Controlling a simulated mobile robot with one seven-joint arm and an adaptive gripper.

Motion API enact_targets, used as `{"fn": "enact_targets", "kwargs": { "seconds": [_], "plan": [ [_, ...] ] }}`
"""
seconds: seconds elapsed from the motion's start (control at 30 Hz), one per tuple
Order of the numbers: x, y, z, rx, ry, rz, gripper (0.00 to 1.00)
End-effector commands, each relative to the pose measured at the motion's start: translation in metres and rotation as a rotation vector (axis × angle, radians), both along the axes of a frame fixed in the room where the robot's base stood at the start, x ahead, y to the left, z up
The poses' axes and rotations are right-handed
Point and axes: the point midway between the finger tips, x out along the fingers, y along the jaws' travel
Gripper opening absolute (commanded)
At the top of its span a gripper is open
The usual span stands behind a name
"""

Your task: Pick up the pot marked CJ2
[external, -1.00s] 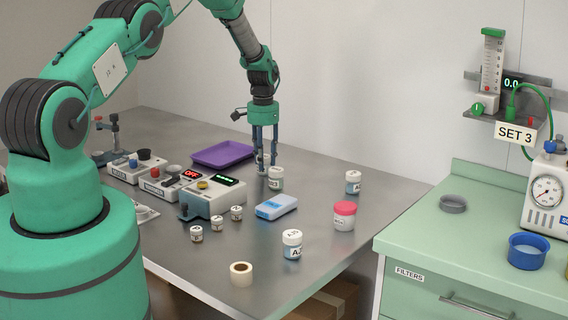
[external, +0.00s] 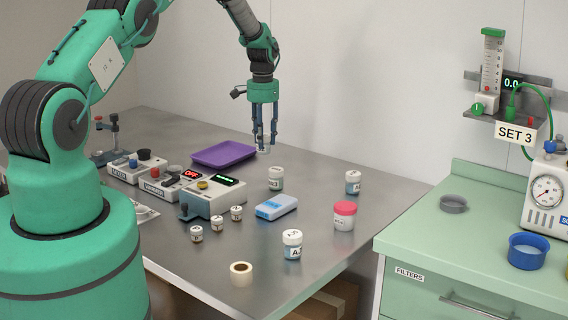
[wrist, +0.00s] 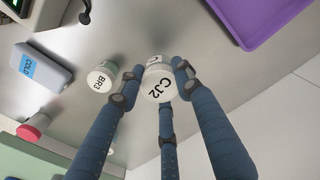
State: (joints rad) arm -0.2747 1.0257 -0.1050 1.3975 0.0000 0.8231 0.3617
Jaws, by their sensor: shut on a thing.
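The pot marked CJ2 (wrist: 158,86) is a small white-lidded pot. In the wrist view its lid faces the camera between the blue fingers of my gripper (wrist: 156,80). In the external view my gripper (external: 264,143) is shut on the pot (external: 263,141), which is pale and partly hidden by the fingers. It hangs above the table, just right of the purple tray.
A pot marked BR3 (wrist: 100,78) stands close beside my gripper in the wrist view. The purple tray (external: 224,153), blue COLD pack (external: 276,207), red-lidded pot (external: 344,215) and several other pots stand on the steel table (external: 325,180). Boxed devices (external: 216,199) are nearer my base.

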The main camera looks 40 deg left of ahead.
Motion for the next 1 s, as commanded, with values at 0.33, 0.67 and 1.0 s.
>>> {"fn": "enact_targets", "kwargs": {
  "seconds": [0.33,0.67,1.0],
  "plan": [
    [0.000,0.000,0.028,0.000,0.000,0.000,0.08],
    [0.000,0.000,0.029,0.000,0.000,0.000,0.08],
    [0.000,0.000,0.029,0.000,0.000,0.000,0.08]
  ]
}}
